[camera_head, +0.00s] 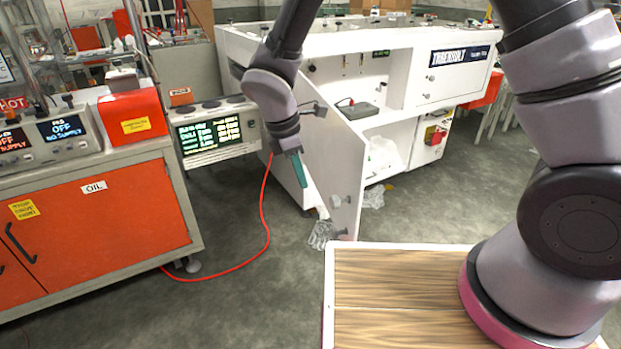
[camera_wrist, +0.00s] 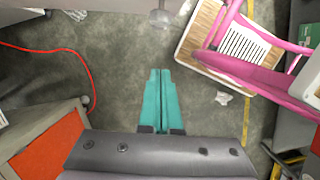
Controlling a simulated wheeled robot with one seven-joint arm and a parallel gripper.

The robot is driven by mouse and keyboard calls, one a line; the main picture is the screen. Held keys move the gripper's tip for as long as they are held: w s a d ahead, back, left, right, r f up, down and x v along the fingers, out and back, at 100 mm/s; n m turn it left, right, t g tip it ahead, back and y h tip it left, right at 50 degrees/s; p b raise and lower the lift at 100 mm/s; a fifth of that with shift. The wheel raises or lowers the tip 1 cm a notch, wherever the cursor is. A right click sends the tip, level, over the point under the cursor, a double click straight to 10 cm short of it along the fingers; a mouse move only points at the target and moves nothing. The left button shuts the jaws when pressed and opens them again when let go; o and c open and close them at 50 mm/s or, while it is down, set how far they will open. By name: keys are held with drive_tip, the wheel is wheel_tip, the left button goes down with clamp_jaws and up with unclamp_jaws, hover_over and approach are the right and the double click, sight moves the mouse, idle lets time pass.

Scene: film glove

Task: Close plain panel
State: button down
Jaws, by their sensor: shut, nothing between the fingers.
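The plain white panel (camera_head: 338,160) stands swung open on the white cabinet (camera_head: 400,40), its free edge towards me. Small fittings sit low on it near the free edge. My gripper (camera_head: 300,170) is just left of the panel in the head view, its teal fingers pointing down. In the wrist view, the fingers of my gripper (camera_wrist: 160,100) lie together, with nothing between them. I cannot tell whether they touch the panel. Behind the panel, the cabinet opening shows a shelf with a dark device (camera_head: 357,110).
A labelled panel (camera_head: 462,56) on the cabinet's right is shut. An orange-doored bench (camera_head: 95,225) stands at the left, beside a unit with a green screen (camera_head: 209,135). A red cable (camera_head: 266,215) runs over the floor. Clear plastic (camera_head: 321,235) lies below the panel.

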drive_tip(key=w+d+f, duration=0.2)
drive_tip(key=d+f, duration=0.3)
drive_tip(key=f, duration=0.2)
drive_tip(key=shift+d+f, duration=0.2)
drive_tip(key=shift+d, duration=0.05)
